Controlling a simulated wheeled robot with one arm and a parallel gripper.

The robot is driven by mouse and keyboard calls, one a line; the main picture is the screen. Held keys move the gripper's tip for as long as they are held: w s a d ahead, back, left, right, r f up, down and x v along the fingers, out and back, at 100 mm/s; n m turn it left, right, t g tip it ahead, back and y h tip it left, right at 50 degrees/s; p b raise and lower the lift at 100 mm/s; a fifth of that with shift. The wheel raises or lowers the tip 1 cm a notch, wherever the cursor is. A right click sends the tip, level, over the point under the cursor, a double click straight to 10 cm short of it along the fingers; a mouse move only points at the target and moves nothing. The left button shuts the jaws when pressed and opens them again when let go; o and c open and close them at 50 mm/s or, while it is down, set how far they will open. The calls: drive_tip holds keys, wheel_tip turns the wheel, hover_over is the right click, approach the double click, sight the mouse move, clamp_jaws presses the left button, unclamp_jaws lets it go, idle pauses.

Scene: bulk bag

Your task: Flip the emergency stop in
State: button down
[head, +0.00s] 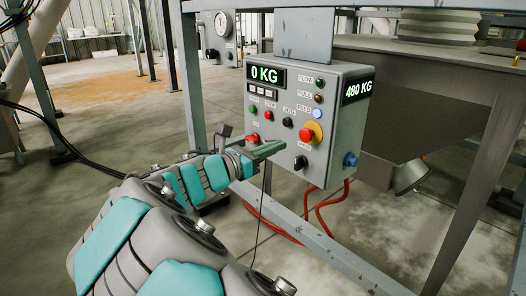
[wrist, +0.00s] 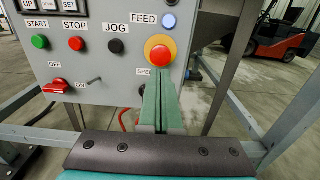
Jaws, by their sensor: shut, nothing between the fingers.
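The emergency stop is a red mushroom button on a yellow collar (head: 311,132) on the front of the grey control box. It also shows in the wrist view (wrist: 160,55), just beyond my fingertips. My gripper (head: 283,146) is shut and empty, its green fingers pointing at the panel. In the head view the tips are left of and slightly below the button. In the wrist view my gripper (wrist: 160,82) overlaps the lower edge of the button's collar. I cannot tell whether the tips touch it. The area right below the button is hidden by the fingers there.
A red OFF/ON rotary switch (wrist: 62,90) sits at the panel's lower left. A black knob (head: 301,162) is below the emergency stop. The blue FEED light (wrist: 170,21) is above it. Displays read 0 KG (head: 265,76) and 480 KG (head: 357,89). A frame rail (head: 310,237) runs below.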

sight(304, 135)
drive_tip(key=x, duration=0.7)
drive_tip(key=shift+d, duration=0.15)
